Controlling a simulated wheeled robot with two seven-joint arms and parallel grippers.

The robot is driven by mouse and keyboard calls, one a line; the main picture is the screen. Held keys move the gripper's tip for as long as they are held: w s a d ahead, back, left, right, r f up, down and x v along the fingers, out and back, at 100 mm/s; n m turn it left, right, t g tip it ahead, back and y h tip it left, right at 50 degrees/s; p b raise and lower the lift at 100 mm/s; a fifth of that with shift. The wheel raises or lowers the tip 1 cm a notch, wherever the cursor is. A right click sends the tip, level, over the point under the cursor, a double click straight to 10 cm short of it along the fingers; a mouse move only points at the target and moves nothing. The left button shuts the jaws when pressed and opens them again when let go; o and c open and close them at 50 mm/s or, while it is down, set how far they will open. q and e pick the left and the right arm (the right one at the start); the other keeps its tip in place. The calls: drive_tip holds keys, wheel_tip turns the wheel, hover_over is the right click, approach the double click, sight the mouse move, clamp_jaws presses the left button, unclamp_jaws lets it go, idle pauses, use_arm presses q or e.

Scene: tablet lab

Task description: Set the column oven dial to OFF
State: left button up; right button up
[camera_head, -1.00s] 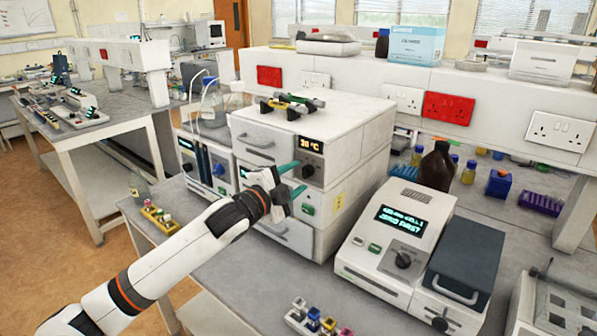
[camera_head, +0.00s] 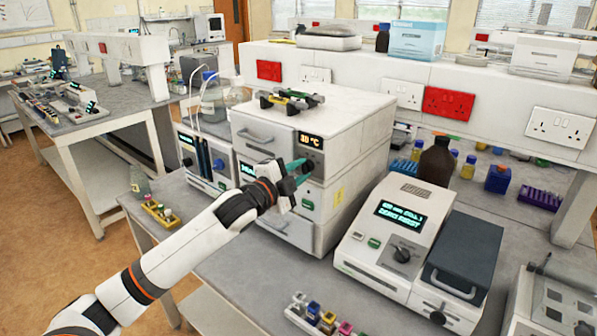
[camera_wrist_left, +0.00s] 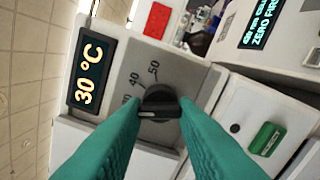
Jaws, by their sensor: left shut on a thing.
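The column oven (camera_head: 345,125) is a white stacked unit with its small lit display (camera_head: 311,139) near the top right of the front. In the wrist view the display (camera_wrist_left: 90,72) reads 30 °C. The black dial (camera_wrist_left: 160,100) sits on a grey plate with 40 and 50 legible and a third number partly covered; OFF is not visible. The dial's white mark points to the picture's left, toward the partly covered number. My left gripper (camera_head: 298,170) is shut on the dial, with one teal finger on each side of it. My right gripper is out of view.
A white instrument (camera_head: 385,262) with its own knob and lit screen stands to the right, beside a dark-lidded box (camera_head: 461,250). A green button (camera_wrist_left: 267,138) lies below the dial. Glass bottles stand left of the oven. Tools lie on the oven's top.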

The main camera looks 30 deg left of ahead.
use_arm(q)
drive_tip(key=shift+f+n+p, duration=0.1)
drive_tip(key=shift+n+p, duration=2.15)
drive_tip(key=shift+n, duration=1.65)
drive_tip(key=shift+d, duration=0.1)
drive_tip(key=o, duration=1)
drive_tip(key=shift+s, duration=0.1)
